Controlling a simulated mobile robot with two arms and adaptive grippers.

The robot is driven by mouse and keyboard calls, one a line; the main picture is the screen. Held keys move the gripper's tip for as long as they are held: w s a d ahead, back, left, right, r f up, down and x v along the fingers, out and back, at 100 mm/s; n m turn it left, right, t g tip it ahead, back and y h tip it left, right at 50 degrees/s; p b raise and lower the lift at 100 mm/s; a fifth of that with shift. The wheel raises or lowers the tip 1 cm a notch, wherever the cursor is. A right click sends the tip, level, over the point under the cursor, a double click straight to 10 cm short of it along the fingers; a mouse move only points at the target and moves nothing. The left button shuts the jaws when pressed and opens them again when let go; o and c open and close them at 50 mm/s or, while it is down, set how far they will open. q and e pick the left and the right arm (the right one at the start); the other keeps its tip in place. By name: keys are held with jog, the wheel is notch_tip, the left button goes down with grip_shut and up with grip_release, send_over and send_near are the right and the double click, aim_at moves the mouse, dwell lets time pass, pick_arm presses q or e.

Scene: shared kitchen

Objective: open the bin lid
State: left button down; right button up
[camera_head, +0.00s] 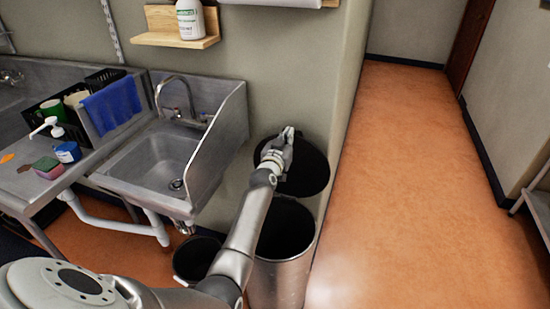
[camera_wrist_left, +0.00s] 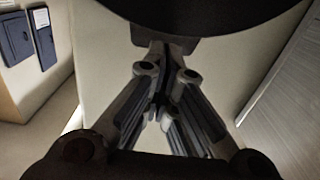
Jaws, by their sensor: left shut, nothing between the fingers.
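The bin (camera_head: 281,273) is a tall metal cylinder standing on the floor by the wall's end, with its dark inside showing. Its round black lid (camera_head: 312,172) is raised, tilted up against the wall behind the opening. My left gripper (camera_head: 287,136) is shut and empty, at the upper left part of the lid, overlapping it in the head view. I cannot tell whether it touches the lid. In the left wrist view the closed fingers (camera_wrist_left: 160,100) point up towards the dark lid (camera_wrist_left: 205,12), which fills the top edge. My right gripper is not in view.
A smaller dark bin (camera_head: 196,258) stands left of the metal bin. A steel sink (camera_head: 160,160) with side panel is to the left. A wooden shelf (camera_head: 176,40) with a bottle hangs above. Open orange floor (camera_head: 410,190) lies to the right.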

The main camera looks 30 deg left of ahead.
pick_arm(q)
jog(key=v, duration=1.1)
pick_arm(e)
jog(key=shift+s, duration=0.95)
